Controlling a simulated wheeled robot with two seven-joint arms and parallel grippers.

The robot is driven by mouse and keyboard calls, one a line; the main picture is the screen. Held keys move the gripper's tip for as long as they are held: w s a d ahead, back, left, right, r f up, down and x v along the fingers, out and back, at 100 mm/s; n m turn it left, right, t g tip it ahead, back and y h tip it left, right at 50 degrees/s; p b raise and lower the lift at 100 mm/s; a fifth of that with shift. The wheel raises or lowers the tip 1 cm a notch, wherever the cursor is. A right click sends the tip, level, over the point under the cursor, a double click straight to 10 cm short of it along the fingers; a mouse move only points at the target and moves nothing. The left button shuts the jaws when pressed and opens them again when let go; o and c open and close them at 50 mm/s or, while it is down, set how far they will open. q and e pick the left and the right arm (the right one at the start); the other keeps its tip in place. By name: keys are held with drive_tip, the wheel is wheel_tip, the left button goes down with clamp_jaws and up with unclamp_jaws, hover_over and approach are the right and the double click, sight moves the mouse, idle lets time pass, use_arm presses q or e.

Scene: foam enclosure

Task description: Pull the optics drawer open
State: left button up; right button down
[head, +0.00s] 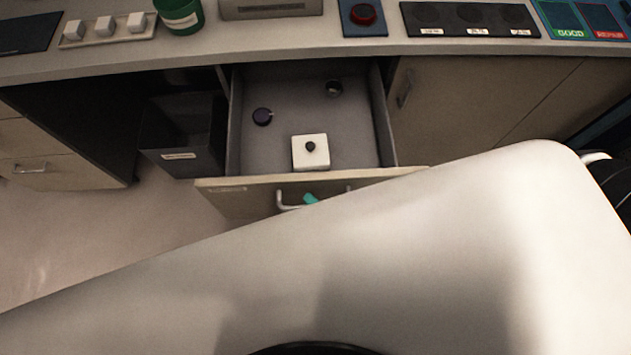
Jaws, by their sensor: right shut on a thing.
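The optics drawer (262,182) is pulled out from under the bench, and its grey inside shows. My own arm hides the rest of that gripper and the lower drawer front. My left gripper is not in view.
A dark bin (180,140) stands just left of the drawer. A closed cabinet (440,100) is on the right. The bench top (300,50) holds white cubes on a tray (103,30), a green container (180,14) and a red button (363,14). Floor is clear at lower left.

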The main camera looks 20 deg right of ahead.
drive_tip(key=shift+s+a, duration=0.1)
drive_tip(key=shift+s, duration=0.35)
drive_tip(key=c, duration=1.5)
unclamp_jaws()
drive_tip(key=b+v, duration=0.2)
drive_tip(key=v, duration=1)
drive_tip(key=shift+r+b, duration=0.1)
drive_tip(key=shift+b, duration=0.2)
